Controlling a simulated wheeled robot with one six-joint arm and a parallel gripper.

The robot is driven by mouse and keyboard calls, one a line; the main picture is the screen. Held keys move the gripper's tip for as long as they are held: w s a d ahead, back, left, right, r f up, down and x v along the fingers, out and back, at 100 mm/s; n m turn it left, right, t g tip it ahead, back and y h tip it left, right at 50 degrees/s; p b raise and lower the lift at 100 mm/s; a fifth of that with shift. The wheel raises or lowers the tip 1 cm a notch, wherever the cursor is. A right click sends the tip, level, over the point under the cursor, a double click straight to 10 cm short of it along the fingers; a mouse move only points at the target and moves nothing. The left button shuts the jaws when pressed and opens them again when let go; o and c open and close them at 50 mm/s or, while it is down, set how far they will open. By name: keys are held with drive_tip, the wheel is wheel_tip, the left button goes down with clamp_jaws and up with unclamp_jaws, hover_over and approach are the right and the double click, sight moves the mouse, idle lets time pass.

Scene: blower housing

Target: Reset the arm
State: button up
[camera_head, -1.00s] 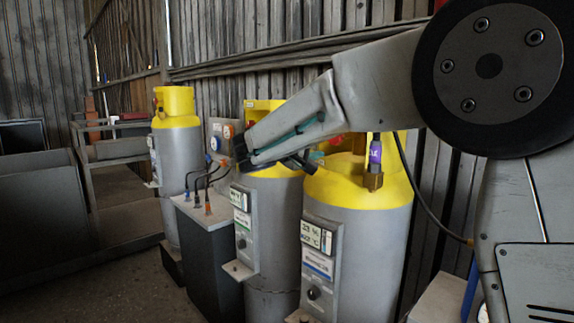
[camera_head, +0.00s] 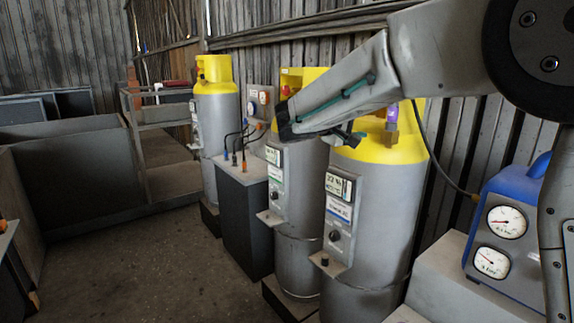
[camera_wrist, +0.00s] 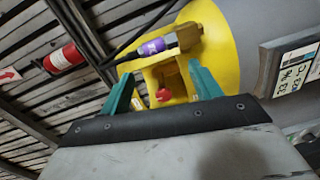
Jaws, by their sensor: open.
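My arm reaches in from the right in the head view, and my gripper (camera_head: 322,134) hangs in front of the yellow tops of two grey cylinders. In the wrist view, the two green fingers of my gripper (camera_wrist: 162,90) stand apart with nothing held between them. Beyond them is the yellow cylinder collar (camera_wrist: 222,35) with a red knob (camera_wrist: 163,95) in its opening. A purple fitting (camera_wrist: 150,47) with a brass end sits above the knob. The near cylinder (camera_head: 385,205) has a display box (camera_head: 338,205) on its front.
A second cylinder (camera_head: 298,210) and a third one (camera_head: 208,120) stand to the left, with a dark box (camera_head: 245,215) with cables between them. A blue unit with gauges (camera_head: 505,225) is at right. The floor (camera_head: 150,265) at front left is clear.

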drive_tip(key=s+d+f+g+y, duration=0.35)
drive_tip(key=s+f, duration=0.25)
drive_tip(key=s, duration=0.4)
drive_tip(key=s+d+f+g+y, duration=0.2)
drive_tip(key=s+d+f+g, duration=0.3)
drive_tip(key=s, duration=0.4)
drive_tip(key=s+f+m+y, duration=0.2)
drive_tip(key=s+f+y, duration=0.1)
drive_tip(key=s, duration=0.9)
drive_tip(key=s+f+m+y, duration=0.3)
drive_tip(key=s+y, duration=0.2)
drive_tip(key=s, duration=0.8)
drive_tip(key=shift+s+a+m, duration=0.2)
drive_tip(key=shift+a+m, duration=0.1)
drive_tip(key=shift+a, duration=0.05)
drive_tip(key=shift+y, duration=0.25)
